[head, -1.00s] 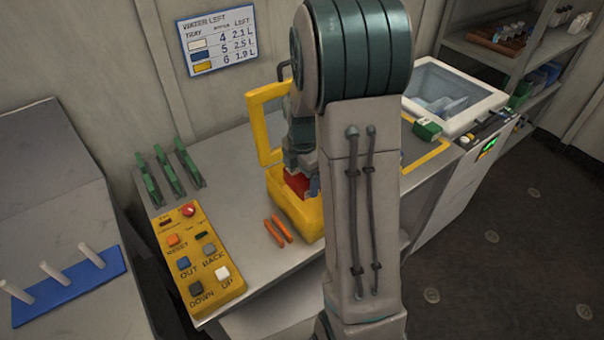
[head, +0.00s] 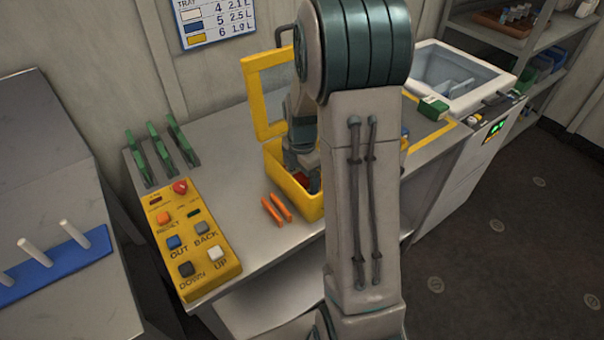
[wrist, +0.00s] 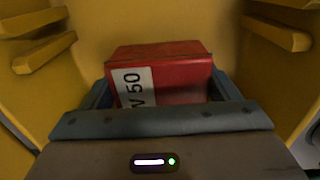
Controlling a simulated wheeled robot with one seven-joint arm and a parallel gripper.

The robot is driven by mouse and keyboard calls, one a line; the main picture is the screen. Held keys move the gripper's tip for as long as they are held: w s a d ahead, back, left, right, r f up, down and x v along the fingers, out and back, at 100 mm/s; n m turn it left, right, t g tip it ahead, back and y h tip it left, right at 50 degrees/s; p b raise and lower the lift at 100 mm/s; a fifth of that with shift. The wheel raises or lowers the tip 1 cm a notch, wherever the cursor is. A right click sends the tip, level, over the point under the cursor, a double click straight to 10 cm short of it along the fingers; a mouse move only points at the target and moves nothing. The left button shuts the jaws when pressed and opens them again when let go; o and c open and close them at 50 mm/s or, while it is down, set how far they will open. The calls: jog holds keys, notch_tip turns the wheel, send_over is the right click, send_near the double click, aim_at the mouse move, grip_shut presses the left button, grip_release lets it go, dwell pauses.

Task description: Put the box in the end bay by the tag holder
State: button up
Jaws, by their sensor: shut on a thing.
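A red box (wrist: 165,72) with a white label reading "V 50" sits between the blue-grey jaws of my gripper (wrist: 162,90) in the wrist view. The jaws are shut on it. In the head view my gripper (head: 301,165) reaches down into a yellow case (head: 312,208) whose yellow-framed lid (head: 262,100) stands open. A little red of the box (head: 301,179) shows below the gripper. Yellow walls with ledges surround the box in the wrist view. My arm hides much of the case. I cannot make out a tag holder or the end bay.
A yellow button panel (head: 196,240), two orange pieces (head: 276,208) and green upright holders (head: 160,155) share the bench with the case. A white tub (head: 462,75) and a small green box (head: 432,108) stand right. A blue peg rack (head: 60,262) is left.

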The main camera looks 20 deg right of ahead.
jog(key=o, duration=1)
jog(key=shift+r, duration=0.1)
notch_tip(320, 180, up, 14)
jog(key=shift+s+a, duration=0.1)
jog(key=s+a+m+t, duration=0.1)
jog(key=s+a+m, duration=0.3)
jog(key=s+m, duration=0.5)
jog(key=s+a+m+t, duration=0.2)
jog(key=s+a+m, duration=0.3)
jog(key=s+m, duration=0.4)
jog(key=shift+a+r+m, duration=0.15)
jog(key=shift+a+m, duration=0.05)
jog(key=shift+m, duration=0.9)
